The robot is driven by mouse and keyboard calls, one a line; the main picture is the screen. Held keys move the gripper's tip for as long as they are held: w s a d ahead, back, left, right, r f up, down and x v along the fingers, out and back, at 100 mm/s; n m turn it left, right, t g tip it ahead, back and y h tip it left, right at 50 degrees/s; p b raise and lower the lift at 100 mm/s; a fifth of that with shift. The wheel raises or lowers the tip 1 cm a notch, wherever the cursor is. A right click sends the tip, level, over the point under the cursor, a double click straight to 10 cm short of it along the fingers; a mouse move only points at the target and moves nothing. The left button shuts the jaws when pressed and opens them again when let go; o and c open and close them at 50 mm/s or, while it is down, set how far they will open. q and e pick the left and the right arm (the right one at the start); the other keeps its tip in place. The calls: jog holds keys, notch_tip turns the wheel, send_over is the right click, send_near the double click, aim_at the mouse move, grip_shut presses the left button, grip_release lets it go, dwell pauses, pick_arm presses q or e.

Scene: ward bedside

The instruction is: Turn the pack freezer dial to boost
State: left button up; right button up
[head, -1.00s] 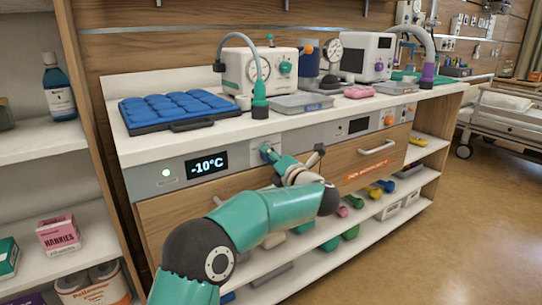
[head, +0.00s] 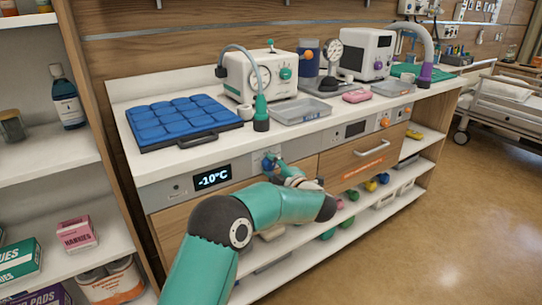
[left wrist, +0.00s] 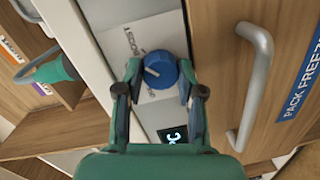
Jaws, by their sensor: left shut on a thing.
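The blue pack freezer dial (left wrist: 163,70) sits on a pale label plate in the left wrist view, with a white pointer mark on its face. The word BOOST (left wrist: 133,42) is printed above and left of it; other lettering is partly hidden. My left gripper (left wrist: 160,72) has one finger on each side of the dial and is shut on it. In the head view my left gripper (head: 274,164) is at the dial on the grey front panel (head: 300,146). The display (head: 212,177) reads -10°C. My right gripper is not in view.
A drawer handle (left wrist: 256,85) stands out close to the right of my gripper in the wrist view. Above the panel, the counter holds a blue cushioned pack tray (head: 185,120), a white machine (head: 262,75) and a clear tray (head: 300,110).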

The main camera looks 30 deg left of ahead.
pick_arm(q)
jog(key=shift+d+f+m+p, duration=0.15)
jog(key=shift+m+p, duration=0.8)
jog(key=shift+m, duration=0.05)
jog(key=shift+f, duration=0.1)
jog(key=o, duration=1.1)
jog(key=shift+w, duration=0.1)
jog(key=shift+o, duration=0.2)
jog(key=v, duration=1.2)
